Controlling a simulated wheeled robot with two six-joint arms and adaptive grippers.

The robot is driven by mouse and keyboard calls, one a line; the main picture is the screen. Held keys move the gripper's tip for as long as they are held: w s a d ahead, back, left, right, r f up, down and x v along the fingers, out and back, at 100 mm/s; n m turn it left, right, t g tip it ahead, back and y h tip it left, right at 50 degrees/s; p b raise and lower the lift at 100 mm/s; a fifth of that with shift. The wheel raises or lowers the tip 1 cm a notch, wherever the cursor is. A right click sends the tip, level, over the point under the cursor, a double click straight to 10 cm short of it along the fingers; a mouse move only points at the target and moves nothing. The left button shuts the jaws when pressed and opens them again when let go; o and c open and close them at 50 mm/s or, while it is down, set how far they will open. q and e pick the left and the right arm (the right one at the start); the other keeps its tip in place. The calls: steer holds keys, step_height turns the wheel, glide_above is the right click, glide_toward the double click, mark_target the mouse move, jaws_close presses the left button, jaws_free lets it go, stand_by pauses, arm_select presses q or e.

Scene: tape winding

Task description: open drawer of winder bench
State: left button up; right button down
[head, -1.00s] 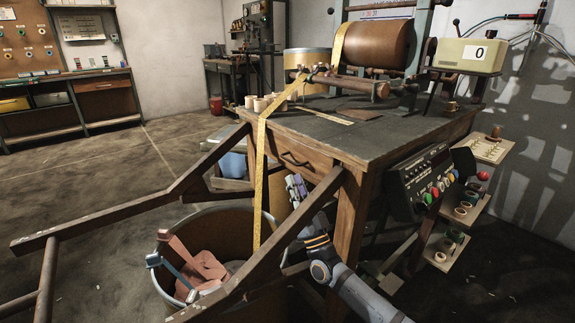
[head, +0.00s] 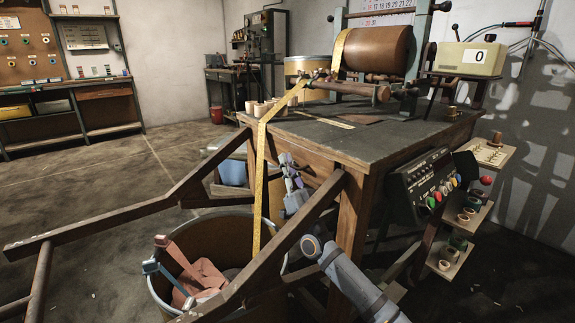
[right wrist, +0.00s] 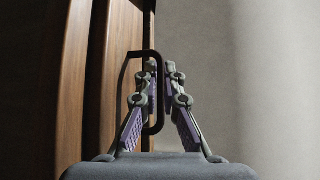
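The winder bench (head: 345,135) has a dark top and a wooden frame. Its drawer front (head: 314,174) is under the near edge of the top, partly hidden by my right gripper (head: 288,168). In the right wrist view, the wooden drawer front (right wrist: 118,85) is at the left with a dark C-shaped handle (right wrist: 160,100). The handle's bar runs between the fingers of my right gripper (right wrist: 162,68). The fingertips are close together around it, and the gripper looks shut on the handle. The head view does not show clearly whether the drawer is out. My left gripper is not in view.
A yellow tape (head: 260,185) hangs from the bench into a round bin (head: 225,232) holding reddish cloth. Brown rails (head: 285,230) slope across the front, close to my right arm. A control panel (head: 430,180) and small shelves (head: 455,245) are at the right. Open floor lies left.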

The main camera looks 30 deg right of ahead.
steer(key=a, duration=0.2)
steer(key=a+p, duration=0.1)
steer(key=a, duration=0.1)
steer(key=shift+s+a, duration=0.2)
steer(key=shift+a, duration=0.1)
steer(key=c, duration=1.8)
jaws_free()
steer(key=shift+o, duration=0.2)
steer(key=shift+d, duration=0.15)
